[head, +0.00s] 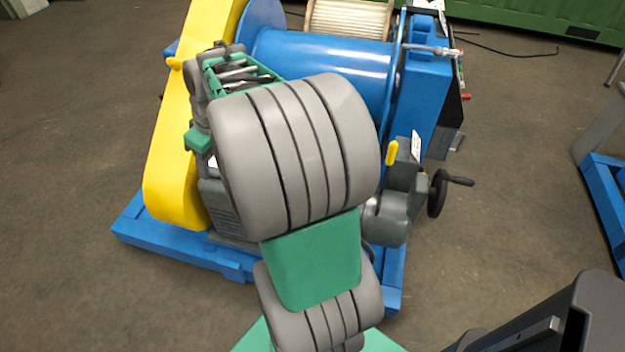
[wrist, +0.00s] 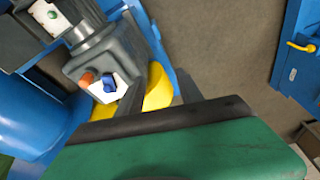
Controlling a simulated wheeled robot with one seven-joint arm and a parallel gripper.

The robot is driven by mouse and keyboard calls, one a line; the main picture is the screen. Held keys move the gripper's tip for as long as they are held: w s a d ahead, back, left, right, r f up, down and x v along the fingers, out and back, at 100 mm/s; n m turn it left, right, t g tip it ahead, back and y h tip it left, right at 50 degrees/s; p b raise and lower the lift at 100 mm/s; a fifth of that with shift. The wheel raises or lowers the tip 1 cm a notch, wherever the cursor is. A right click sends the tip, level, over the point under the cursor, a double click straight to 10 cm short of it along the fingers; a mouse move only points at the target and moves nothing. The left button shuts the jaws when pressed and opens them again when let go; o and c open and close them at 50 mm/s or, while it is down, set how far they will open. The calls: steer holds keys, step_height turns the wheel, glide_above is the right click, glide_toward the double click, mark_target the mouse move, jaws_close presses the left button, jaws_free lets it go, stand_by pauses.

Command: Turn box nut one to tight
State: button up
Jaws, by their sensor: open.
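In the wrist view, a dark grey box carries a white plate (wrist: 103,90) with an orange nut-like piece (wrist: 86,79) and a blue one (wrist: 109,84). I cannot tell which of them is box nut one, or how tight either is. My gripper (wrist: 162,88) is open and looks empty, with two dark fingers beyond a black bar and green body. The left finger overlaps the box's edge in the picture; contact cannot be told. In the head view my grey and green arm covers the middle of the machine, and I cannot make out the fingers.
The blue machine has a drum (head: 325,62), a yellow guard (head: 172,165) and a base frame (head: 180,245). A black handwheel (head: 438,193) and yellow lever (head: 392,152) stand right of my arm. Another blue frame (head: 606,195) is at far right. Bare floor lies between.

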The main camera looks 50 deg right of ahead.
steer(key=w+d+f+b, duration=0.1)
steer(key=d+f+b, duration=0.1)
steer(key=d+f, duration=0.75)
steer(key=s+d+f+n+b, duration=0.1)
steer(key=s+d+f+b, duration=0.15)
steer(key=d+f, duration=0.45)
steer(key=s+d+f+n+t+y+b, duration=0.15)
steer(key=s+d+f, duration=0.25)
steer(key=d, duration=0.6)
steer(key=s+d+f+h+b, duration=0.15)
steer(key=s+d+f, duration=0.3)
steer(key=d, duration=0.45)
steer(key=shift+y, duration=0.5)
steer(key=b+x, duration=0.2)
steer(key=x, duration=0.6)
steer(key=shift+w, duration=0.2)
steer(key=shift+a, duration=0.1)
jaws_close()
